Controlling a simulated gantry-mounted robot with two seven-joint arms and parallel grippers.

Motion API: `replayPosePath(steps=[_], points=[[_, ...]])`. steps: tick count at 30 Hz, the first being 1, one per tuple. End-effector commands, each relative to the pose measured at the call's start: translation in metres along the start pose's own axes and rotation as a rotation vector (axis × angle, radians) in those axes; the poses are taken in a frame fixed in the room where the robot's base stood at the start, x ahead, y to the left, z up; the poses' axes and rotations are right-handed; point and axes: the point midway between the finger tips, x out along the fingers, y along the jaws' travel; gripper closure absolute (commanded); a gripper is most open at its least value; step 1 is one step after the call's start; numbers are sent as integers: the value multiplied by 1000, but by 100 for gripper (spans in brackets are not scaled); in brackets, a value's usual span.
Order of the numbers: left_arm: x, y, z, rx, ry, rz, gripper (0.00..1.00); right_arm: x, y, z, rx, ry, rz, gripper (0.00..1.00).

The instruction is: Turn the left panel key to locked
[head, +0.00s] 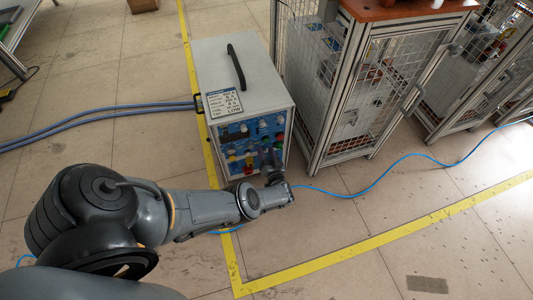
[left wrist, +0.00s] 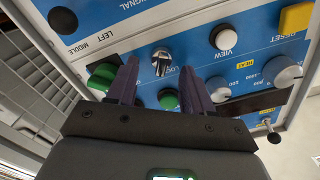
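The induction heater (head: 257,88) is a light grey box with a black top handle and a blue front panel (head: 235,131). In the left wrist view, a small silver key switch (left wrist: 161,57) sits on the blue panel near a partly hidden label that starts "LOC". My left gripper (left wrist: 159,70) is open, its two dark fingers pointing at the panel on either side of the key. I cannot tell whether they touch it. In the head view my left gripper (head: 274,167) is in front of the panel's lower right and hides part of it. My right gripper is not in view.
Near the fingers are a green knob (left wrist: 103,76), a green button (left wrist: 168,99), a white button (left wrist: 224,37), grey knobs (left wrist: 283,72) and a yellow button (left wrist: 296,18). A wire-mesh cage (head: 345,95) stands right of the heater. A blue cable (head: 395,165) crosses the floor.

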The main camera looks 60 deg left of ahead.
Motion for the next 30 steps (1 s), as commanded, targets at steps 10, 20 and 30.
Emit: replayPosePath(steps=[10,20,30], points=[[-15,0,-2,-1,0,1,49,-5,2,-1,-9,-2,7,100],[-70,0,-1,0,-1,2,49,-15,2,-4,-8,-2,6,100],[-105,0,0,1,0,-1,49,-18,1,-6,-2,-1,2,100]])
